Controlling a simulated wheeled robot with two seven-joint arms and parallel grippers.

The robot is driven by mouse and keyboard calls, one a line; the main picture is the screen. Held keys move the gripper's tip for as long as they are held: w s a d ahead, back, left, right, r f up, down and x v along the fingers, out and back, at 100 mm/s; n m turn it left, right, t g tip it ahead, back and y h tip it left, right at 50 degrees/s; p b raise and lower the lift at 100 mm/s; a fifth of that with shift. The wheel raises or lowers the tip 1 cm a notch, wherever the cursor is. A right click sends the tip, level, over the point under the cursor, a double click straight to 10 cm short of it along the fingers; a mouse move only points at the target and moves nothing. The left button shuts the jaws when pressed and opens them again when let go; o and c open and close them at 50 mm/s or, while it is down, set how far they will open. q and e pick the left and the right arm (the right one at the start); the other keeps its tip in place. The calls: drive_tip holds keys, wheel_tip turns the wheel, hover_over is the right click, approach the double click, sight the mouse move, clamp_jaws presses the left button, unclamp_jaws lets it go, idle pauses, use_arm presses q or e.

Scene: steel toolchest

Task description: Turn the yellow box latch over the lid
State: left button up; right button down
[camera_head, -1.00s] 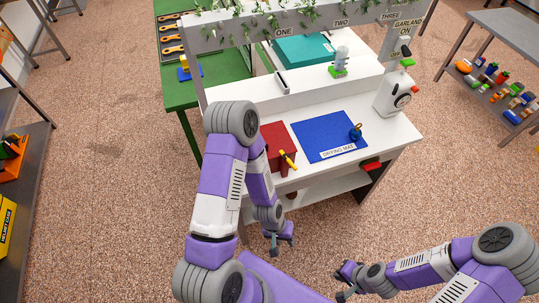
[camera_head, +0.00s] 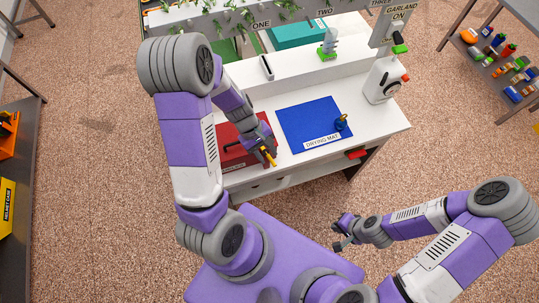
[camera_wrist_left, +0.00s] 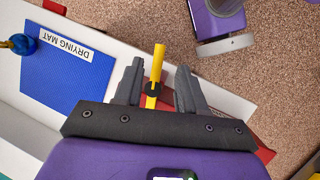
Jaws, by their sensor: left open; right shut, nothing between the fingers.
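The yellow latch (camera_head: 268,156) is at the front right of the red box (camera_head: 232,154) on the white bench. In the left wrist view the yellow latch (camera_wrist_left: 157,66), with a dark knob on it, stands between my left fingers with a gap on each side. My left gripper (camera_head: 264,150) is open around it; in the wrist view the gripper (camera_wrist_left: 158,72) points along the latch. The arm and gripper hide part of the red box and its lid. My right gripper (camera_head: 343,232) is shut and empty, in front of the bench and away from the box.
A blue drying mat (camera_head: 308,122) with a small blue knobbed object (camera_head: 341,122) lies right of the box. A white dispenser-like object (camera_head: 383,82) stands at the right end. A red handle (camera_head: 356,154) sticks out of the bench front. The floor between bench and right arm is clear.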

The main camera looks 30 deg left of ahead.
sight(268, 156)
use_arm(q)
drive_tip(key=shift+x, duration=1.35)
drive_tip(key=shift+w, duration=0.1)
clamp_jaws()
drive_tip(key=shift+a+m+g, duration=0.1)
drive_tip(key=shift+m+g, duration=0.2)
drive_tip(key=shift+m, duration=0.2)
drive_tip(key=shift+s+a+m+g, duration=0.1)
drive_tip(key=shift+s+m+g, duration=0.1)
drive_tip(key=shift+m, duration=0.3)
drive_tip(key=shift+s+a+m+g, duration=0.1)
drive_tip(key=shift+m+g, duration=0.1)
drive_tip(key=shift+m, duration=0.3)
